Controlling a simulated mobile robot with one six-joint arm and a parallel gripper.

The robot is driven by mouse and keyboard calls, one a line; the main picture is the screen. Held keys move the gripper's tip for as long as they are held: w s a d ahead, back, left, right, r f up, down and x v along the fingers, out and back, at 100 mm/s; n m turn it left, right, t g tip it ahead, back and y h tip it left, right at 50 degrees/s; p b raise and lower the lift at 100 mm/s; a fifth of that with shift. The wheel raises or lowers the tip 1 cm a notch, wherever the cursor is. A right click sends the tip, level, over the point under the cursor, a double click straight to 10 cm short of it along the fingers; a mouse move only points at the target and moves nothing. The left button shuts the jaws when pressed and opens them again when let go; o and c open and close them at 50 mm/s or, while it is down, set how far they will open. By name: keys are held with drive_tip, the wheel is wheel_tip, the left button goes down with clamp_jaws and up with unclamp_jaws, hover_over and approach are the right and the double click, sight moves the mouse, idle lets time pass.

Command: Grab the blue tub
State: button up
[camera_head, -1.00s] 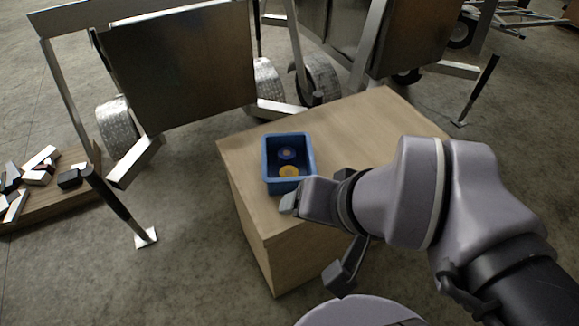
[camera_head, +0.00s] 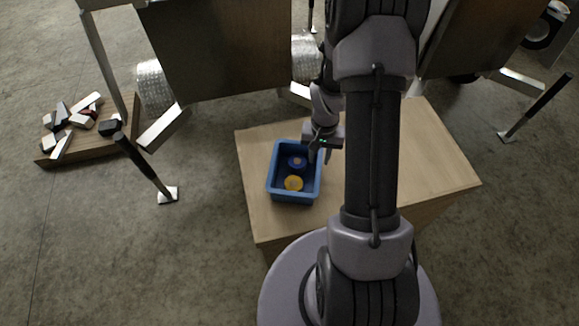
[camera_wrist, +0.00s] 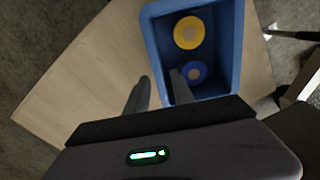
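The blue tub (camera_head: 292,199) stands upright on the wooden block. It holds a blue round piece (camera_head: 297,162) and a yellow round piece (camera_head: 294,184). My gripper (camera_head: 319,158) points down at the tub's right wall in the head view, one finger on each side of it. In the wrist view the tub (camera_wrist: 238,45) fills the upper middle, and my open gripper (camera_wrist: 160,78) has the tub's near-left wall between its fingers. I cannot tell whether the fingers touch the wall or how deep they reach.
The wooden block (camera_head: 420,160) has bare top to the right and left of the tub. Trailers (camera_head: 215,50) stand close behind it. A trailer support leg (camera_head: 145,165) and a board with loose pieces (camera_head: 80,150) are at left.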

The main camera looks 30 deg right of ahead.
wheel_tip(320, 180, down, 5)
drive_tip(key=shift+r+b, duration=0.1)
drive_tip(key=shift+b, duration=0.45)
wheel_tip(320, 180, down, 6)
drive_tip(key=shift+s+a+f+b, duration=0.1)
drive_tip(key=shift+f+b, duration=0.05)
drive_tip(key=shift+b, duration=1.1)
drive_tip(key=shift+c, duration=0.7)
clamp_jaws()
